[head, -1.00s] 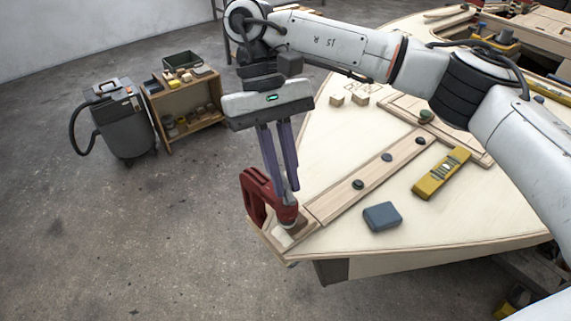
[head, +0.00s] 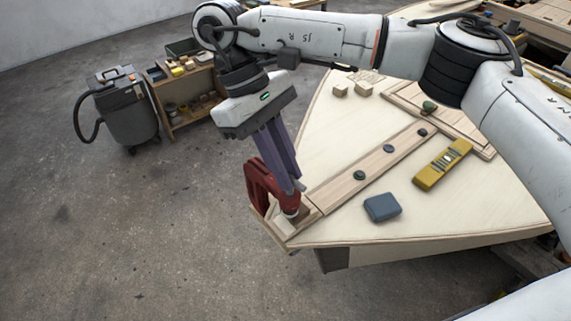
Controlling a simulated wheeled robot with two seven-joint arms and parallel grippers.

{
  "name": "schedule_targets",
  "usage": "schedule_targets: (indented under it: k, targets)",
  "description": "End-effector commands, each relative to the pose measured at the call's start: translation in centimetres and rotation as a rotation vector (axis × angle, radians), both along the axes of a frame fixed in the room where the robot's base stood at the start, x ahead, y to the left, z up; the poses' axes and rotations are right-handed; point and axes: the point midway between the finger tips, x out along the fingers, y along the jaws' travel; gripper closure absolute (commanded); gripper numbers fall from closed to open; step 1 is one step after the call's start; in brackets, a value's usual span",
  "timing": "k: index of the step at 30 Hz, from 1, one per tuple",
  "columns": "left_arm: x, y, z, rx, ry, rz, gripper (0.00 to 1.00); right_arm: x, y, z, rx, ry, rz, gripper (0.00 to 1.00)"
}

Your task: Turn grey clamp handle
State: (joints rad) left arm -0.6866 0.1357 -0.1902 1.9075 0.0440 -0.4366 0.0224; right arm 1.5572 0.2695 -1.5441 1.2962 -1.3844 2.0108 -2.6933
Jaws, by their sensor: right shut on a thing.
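A red clamp (head: 256,182) is fixed at the near left corner of the pale plywood panel (head: 345,130), over the end of a wood strip. My right gripper (head: 296,187) comes down on it from above, tilted, with its purple fingers at the clamp's screw end. The fingers are shut on the clamp handle. The grey handle itself is mostly hidden by the fingertips, so its angle cannot be told. My left gripper is not in view.
A blue-grey block (head: 382,207) and a yellow spirit level (head: 442,165) lie on the panel right of the clamp. Small dark knobs (head: 359,175) line the wood strip. A grey vacuum (head: 125,105) and a wooden shelf (head: 186,100) stand on the floor at left.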

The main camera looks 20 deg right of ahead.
Motion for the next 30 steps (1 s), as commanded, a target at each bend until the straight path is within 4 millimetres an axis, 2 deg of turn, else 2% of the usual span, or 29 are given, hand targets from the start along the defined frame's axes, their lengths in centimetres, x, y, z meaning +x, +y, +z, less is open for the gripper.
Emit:
schedule_targets:
  k: [9, 10, 14, 23, 26, 30]
  targets:
    - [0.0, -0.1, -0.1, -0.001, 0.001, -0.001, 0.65, 0.0, 0.0, -0.3, 0.001, -0.001, 0.0, 1.0]
    - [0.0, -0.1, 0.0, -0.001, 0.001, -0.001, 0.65, 0.0, 0.0, -0.3, 0.001, -0.001, 0.0, 0.84]
    - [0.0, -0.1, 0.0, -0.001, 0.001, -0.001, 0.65, 0.0, 0.0, -0.2, 0.001, -0.001, 0.0, 0.64]
    - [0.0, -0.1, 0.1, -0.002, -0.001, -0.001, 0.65, 0.1, 0.1, 0.1, 0.001, -0.001, 0.0, 0.64]
    - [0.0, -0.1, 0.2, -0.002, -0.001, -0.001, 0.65, 0.4, 0.3, 0.9, -0.001, -0.003, 0.0, 0.64]
    - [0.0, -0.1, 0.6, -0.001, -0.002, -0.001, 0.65, 1.4, 0.9, 3.3, -0.002, -0.007, 0.0, 0.64]
